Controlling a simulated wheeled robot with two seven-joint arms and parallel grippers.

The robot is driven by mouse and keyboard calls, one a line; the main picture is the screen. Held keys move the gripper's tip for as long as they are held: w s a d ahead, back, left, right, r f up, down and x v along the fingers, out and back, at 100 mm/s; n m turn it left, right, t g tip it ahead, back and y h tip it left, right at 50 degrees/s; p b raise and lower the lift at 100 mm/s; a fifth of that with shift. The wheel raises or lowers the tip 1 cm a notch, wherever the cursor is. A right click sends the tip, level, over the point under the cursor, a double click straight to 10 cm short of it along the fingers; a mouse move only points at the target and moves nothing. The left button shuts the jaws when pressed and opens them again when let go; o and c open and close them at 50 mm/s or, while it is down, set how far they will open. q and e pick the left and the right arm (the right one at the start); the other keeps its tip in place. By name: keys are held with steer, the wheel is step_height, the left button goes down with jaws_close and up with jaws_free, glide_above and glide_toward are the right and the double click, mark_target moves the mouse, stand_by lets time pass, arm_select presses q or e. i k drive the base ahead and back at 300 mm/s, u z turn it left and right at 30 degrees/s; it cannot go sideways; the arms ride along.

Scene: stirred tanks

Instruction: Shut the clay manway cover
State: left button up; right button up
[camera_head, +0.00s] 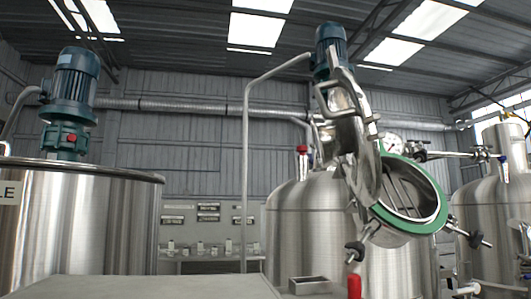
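A round steel manway with a green ring (441,212) faces me on the tank right of centre, and rods show inside its opening. Its steel cover (350,135) stands open at the upper left of the ring, tilted and seen nearly edge-on, clear of the opening. A dark-knobbed clamp bolt (355,251) hangs out at the lower left of the ring, and another clamp bolt (475,225) sticks out at the right. I see no clay colour on the cover. Neither of my grippers shows.
A large open-topped steel tank (85,225) stands at the left under a blue motor (75,85). A steel tank (300,225) stands behind the manway, with a gauge (391,143) and piping at right. A grey flat surface (150,289) lies low in front.

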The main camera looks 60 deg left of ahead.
mark_target(350, 134)
steer(key=u, duration=1.25)
steer(key=i, duration=0.45)
